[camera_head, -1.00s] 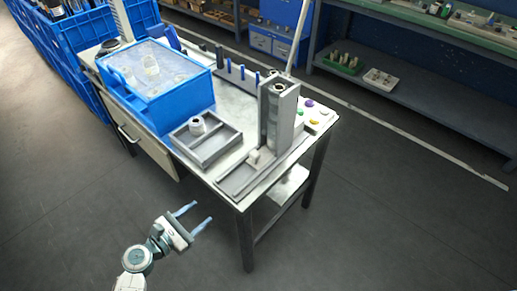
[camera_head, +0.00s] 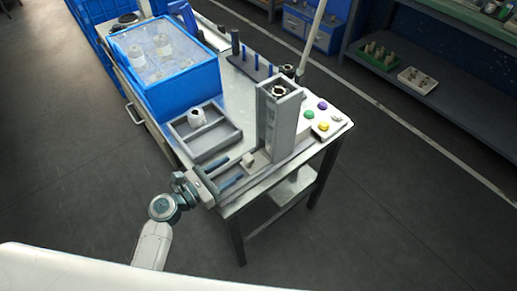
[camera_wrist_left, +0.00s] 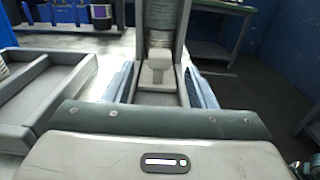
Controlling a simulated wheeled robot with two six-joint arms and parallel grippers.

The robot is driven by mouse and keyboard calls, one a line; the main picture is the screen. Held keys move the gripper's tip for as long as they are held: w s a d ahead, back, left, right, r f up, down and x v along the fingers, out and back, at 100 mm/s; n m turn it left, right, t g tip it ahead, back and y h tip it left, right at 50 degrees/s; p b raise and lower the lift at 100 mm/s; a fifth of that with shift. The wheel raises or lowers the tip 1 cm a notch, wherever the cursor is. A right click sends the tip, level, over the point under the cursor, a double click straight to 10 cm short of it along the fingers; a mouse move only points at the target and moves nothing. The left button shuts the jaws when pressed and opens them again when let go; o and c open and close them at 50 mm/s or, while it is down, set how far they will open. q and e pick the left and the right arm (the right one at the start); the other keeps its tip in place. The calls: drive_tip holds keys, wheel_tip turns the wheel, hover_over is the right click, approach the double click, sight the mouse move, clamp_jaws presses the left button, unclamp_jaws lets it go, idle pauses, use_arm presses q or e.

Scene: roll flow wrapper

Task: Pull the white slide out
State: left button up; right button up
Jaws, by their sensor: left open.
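The white slide shows as a small pale block (camera_head: 248,160) at the foot of a grey upright tower (camera_head: 268,125), in a grey track at the table's near right corner. In the left wrist view the white block (camera_wrist_left: 158,66) stands straight ahead, centred between my fingers. My left gripper (camera_head: 234,169) is open, its two fingers pointing along the track toward the block, one on each side of the channel. The fingers look apart from the block, with a gap on both sides. My right gripper is not in view.
A grey two-part tray (camera_head: 228,139) with a white roll (camera_head: 196,117) lies left of the track, close to my left gripper. A blue bin (camera_head: 180,95) stands behind it. A button panel (camera_head: 327,124) is right of the tower. The floor in front is clear.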

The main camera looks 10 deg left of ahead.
sight(244, 160)
use_arm(q)
drive_tip(key=p+x, duration=0.1)
drive_tip(key=x, duration=0.6)
drive_tip(key=shift+w+d, duration=0.3)
drive_tip(key=shift+w+d+p, duration=0.3)
drive_tip(key=shift+w+d, duration=0.15)
drive_tip(key=shift+d, duration=0.05)
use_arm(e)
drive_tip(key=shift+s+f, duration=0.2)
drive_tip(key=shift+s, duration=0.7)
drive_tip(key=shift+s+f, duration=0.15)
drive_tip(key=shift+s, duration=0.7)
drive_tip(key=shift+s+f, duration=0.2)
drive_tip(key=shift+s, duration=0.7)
use_arm(q)
drive_tip(key=shift+c, duration=0.4)
